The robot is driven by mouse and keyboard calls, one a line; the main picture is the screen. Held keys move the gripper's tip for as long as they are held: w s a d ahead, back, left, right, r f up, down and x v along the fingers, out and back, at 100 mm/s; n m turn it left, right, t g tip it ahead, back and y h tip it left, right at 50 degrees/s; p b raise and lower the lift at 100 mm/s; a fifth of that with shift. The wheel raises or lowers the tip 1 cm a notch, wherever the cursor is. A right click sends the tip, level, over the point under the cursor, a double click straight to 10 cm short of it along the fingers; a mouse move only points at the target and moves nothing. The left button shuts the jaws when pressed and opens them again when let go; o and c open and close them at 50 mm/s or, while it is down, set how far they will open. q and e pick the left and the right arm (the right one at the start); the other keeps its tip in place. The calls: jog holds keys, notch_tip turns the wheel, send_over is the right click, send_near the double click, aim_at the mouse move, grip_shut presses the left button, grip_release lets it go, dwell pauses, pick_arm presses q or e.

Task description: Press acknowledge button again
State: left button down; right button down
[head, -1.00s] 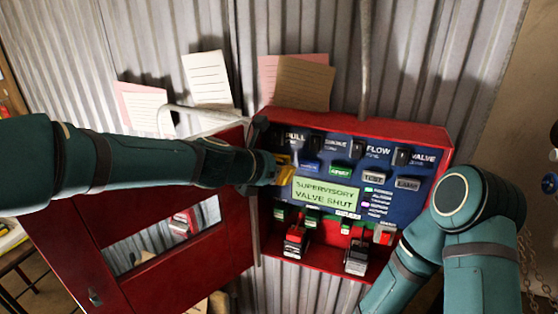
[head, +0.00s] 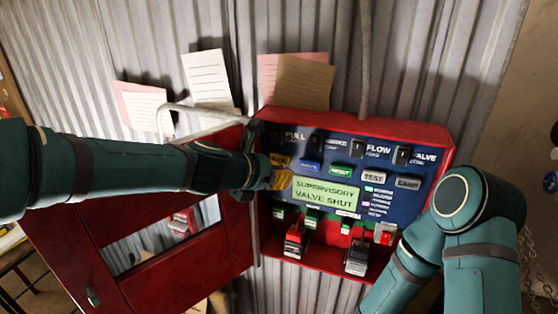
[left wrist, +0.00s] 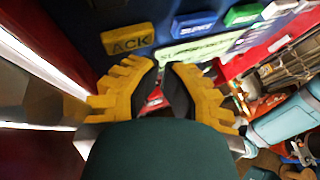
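The yellow acknowledge button, marked ACK (head: 281,160), is at the upper left of the blue panel in the red cabinet. It also shows whole in the left wrist view (left wrist: 128,40), ahead and to the left of my fingertips. My left gripper (head: 286,180) is just below the button in the head view, over the left edge of the panel. In the left wrist view its yellow fingers (left wrist: 162,65) lean together with tips nearly meeting and nothing held. The fingertips look apart from the button. The display (head: 326,191) reads "SUPERVISORY VALVE SHUT". My right gripper is not visible.
The red cabinet door (head: 110,262) stands open to the left, below my left arm. Other buttons, including blue, green RESET (head: 345,171) and TEST (head: 374,177), sit right of ACK. Switches line the panel top. Red and grey parts (head: 296,240) sit at the cabinet bottom.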

pick_arm(q)
jog(key=s, duration=0.1)
jog(key=s+a, duration=0.1)
jog(key=s, duration=0.1)
jog(key=s+a, duration=0.1)
jog(key=shift+s+b, duration=0.35)
jog(key=shift+b, duration=0.05)
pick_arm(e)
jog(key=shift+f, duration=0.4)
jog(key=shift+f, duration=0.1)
